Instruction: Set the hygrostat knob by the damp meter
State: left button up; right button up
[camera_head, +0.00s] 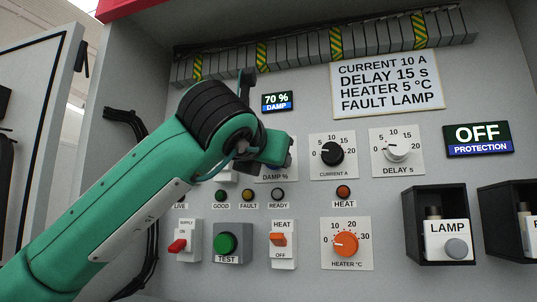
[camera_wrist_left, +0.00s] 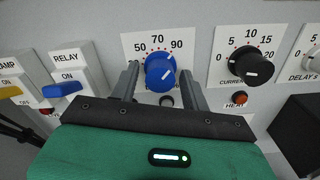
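The hygrostat knob (camera_wrist_left: 160,70) is blue, on a white plate marked 50, 70 and 90. Its white pointer line slants toward the upper right, near the 90 side. In the head view my arm hides the knob; only part of its DAMP % plate (camera_head: 276,175) shows. The damp meter (camera_head: 277,101) reads 70 %. My left gripper (camera_wrist_left: 160,82) has one finger on each side of the knob, with visible gaps, so it looks open around it. It also shows in the head view (camera_head: 278,150), in front of the damp plate. My right gripper is not in view.
The black CURRENT A knob (camera_head: 332,153) is right of the damp dial, with the DELAY S knob (camera_head: 397,149) beyond. Indicator lamps and the orange heat switch (camera_head: 278,239) sit below. The blue relay switch (camera_wrist_left: 62,89) is to the left. A sign (camera_head: 387,84) lists settings.

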pick_arm(q)
jog(key=c, duration=0.8)
jog(key=shift+o, duration=0.2)
jog(key=shift+s+n+b, duration=0.1)
jog(key=shift+n+b, duration=5.8)
jog(key=shift+b, duration=1)
jog(key=o, duration=1)
